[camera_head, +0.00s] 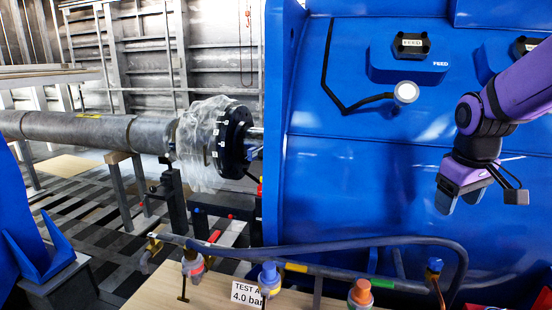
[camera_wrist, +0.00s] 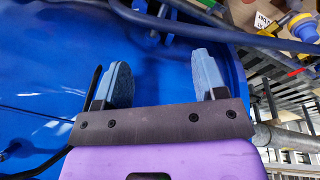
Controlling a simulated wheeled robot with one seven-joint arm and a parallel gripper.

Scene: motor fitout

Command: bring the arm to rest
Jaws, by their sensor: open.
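My purple arm reaches in from the right in the head view. My gripper (camera_head: 460,199) hangs in front of the blue housing (camera_head: 360,185), its fingers pointing down. In the wrist view my gripper (camera_wrist: 163,82) shows two grey-blue fingers well apart, with nothing between them. The fingers appear clear of the blue surface and of the hoses below.
A black-labelled FEED fitting (camera_head: 411,45) and a round white-capped cable end (camera_head: 406,92) are on the blue housing. A dark hose (camera_head: 350,243) runs along the bottom above a board with coloured valves (camera_head: 269,278). A long shaft (camera_head: 80,130) lies left.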

